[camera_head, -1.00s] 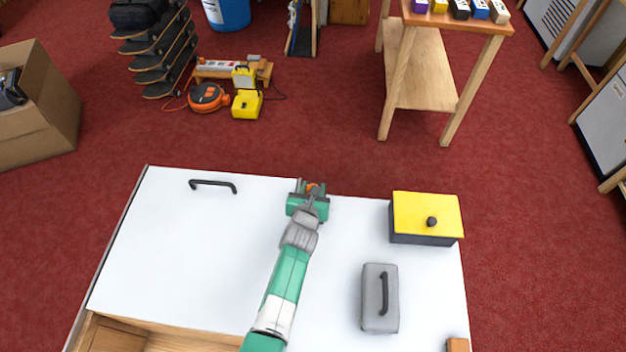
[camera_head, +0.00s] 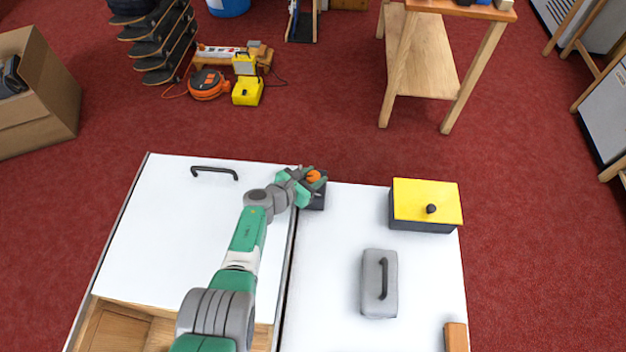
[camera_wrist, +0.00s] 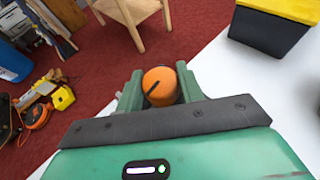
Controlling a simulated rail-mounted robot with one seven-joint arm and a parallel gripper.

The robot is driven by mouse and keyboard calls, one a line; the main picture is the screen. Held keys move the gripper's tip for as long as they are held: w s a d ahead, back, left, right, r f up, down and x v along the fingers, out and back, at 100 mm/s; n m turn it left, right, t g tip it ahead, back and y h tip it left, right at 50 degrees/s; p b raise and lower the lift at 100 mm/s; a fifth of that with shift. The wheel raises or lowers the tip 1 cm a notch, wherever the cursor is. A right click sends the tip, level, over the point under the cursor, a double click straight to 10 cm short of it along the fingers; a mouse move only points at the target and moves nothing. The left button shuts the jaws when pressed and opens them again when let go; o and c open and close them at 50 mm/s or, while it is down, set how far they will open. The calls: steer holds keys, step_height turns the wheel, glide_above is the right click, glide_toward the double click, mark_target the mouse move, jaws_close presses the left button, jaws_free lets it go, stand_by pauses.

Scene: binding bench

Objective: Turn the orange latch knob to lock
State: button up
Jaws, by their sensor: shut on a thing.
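The orange latch knob (camera_head: 313,176) sits at the far edge of the white bench top, on a dark block (camera_head: 316,197). My gripper (camera_head: 312,179) reaches it from the left and is shut on it. In the wrist view the knob (camera_wrist: 160,86) stands between the two green fingers of my gripper (camera_wrist: 158,90), with a dark line across its top. The fingers hide the knob's sides.
A white panel with a black handle (camera_head: 214,172) lies left of a dark seam. A yellow-lidded box (camera_head: 426,204) and a grey case (camera_head: 378,284) stand to the right. A wooden block (camera_head: 456,337) is at the near right. The white surface between is clear.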

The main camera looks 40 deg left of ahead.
steer(key=shift+m+h+b, duration=0.6)
steer(key=shift+h+b, duration=0.05)
steer(key=shift+h, duration=0.05)
steer(key=shift+r+h, duration=0.1)
steer(key=shift+h, duration=0.2)
steer(key=o, duration=1)
steer(key=shift+w, duration=0.1)
steer(key=shift+s+r+p, duration=0.25)
steer(key=shift+p, duration=0.05)
steer(key=p+v, duration=0.6)
steer(key=v, duration=0.1)
steer(key=shift+s+f, duration=0.1)
steer(key=shift+s, duration=0.1)
